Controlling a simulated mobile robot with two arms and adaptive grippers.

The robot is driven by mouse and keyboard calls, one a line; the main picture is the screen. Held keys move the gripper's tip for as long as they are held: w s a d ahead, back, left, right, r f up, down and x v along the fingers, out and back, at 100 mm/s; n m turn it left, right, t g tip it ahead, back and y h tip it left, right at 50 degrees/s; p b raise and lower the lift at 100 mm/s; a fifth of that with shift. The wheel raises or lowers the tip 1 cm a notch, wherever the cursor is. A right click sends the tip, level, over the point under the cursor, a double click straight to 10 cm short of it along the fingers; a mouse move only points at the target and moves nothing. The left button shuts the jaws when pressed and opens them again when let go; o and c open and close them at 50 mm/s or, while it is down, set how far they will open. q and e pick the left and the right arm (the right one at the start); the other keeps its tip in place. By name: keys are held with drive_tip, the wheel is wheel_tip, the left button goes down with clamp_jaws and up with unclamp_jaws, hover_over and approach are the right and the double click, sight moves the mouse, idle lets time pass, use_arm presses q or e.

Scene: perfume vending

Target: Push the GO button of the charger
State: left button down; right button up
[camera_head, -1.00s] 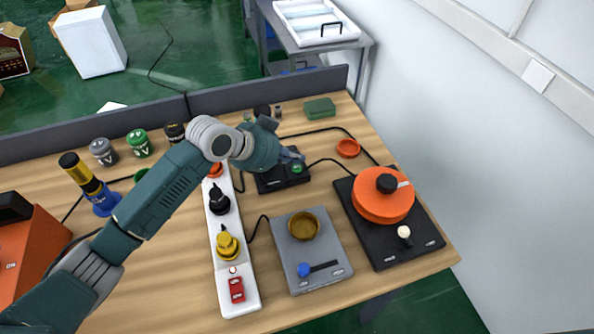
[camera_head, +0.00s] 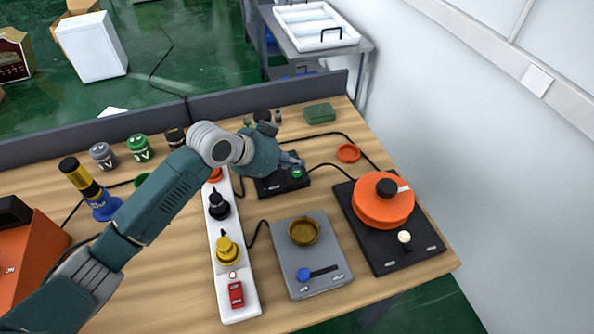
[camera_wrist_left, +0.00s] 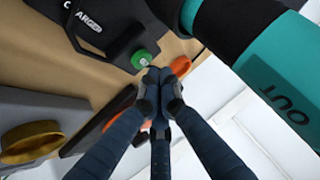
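The charger (camera_head: 268,187) is a black box on the table, partly hidden behind my left arm. Its green round button (camera_head: 297,174) shows at its right end. In the left wrist view the charger (camera_wrist_left: 105,30) bears white lettering, and the green button (camera_wrist_left: 144,60) sits on its edge. My left gripper (camera_head: 292,161) is just above the button in the head view. In the left wrist view its fingertips (camera_wrist_left: 155,78) are together, empty, close beside the green button; whether they touch it I cannot tell. My right gripper is not in view.
A white power strip (camera_head: 240,277) with black and yellow plugs lies left of a grey scale-like device (camera_head: 335,280). A black plate with an orange disc (camera_head: 384,206) stands at right. A green box (camera_head: 320,113) and orange lid (camera_head: 348,153) lie behind. Dark cables cross the table.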

sight(295, 173)
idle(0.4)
use_arm(q)
drive_tip(key=shift+f, duration=0.4)
drive_tip(key=shift+f, duration=0.5)
idle(0.7)
drive_tip(key=shift+r, duration=0.15)
drive_tip(key=shift+r+p, duration=0.7)
drive_tip(key=shift+r, duration=0.05)
wheel_tip(295, 173, up, 5)
drive_tip(key=p, duration=0.4)
drive_tip(key=shift+p, duration=0.35)
idle(0.4)
